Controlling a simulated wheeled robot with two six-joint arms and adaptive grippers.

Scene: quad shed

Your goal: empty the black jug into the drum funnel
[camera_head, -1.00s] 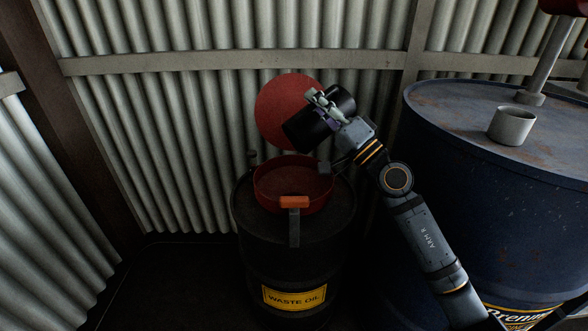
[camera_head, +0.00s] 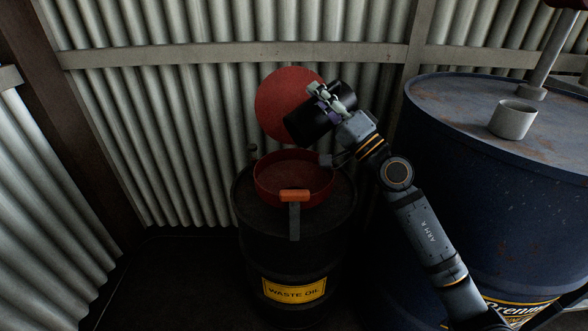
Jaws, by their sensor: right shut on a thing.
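The black jug (camera_head: 303,126) is a dark cylinder held tilted in the air, its lower end toward the left. My right gripper (camera_head: 324,97) is shut on the jug, with its arm coming in from the lower right. Below the jug is the red drum funnel (camera_head: 268,190), wide and round, on top of the black waste oil drum (camera_head: 265,226). The jug hangs over the funnel's far right part, apart from it. No stream of liquid is visible, and the jug's inside is hidden. My left gripper is not in view.
A red disc-shaped lid (camera_head: 275,105) stands behind the funnel, near the corrugated wall. An orange-handled tool or latch (camera_head: 294,196) is at the funnel's front. A large blue drum (camera_head: 470,190) at right carries a grey cup (camera_head: 512,120). Floor left of the black drum looks clear.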

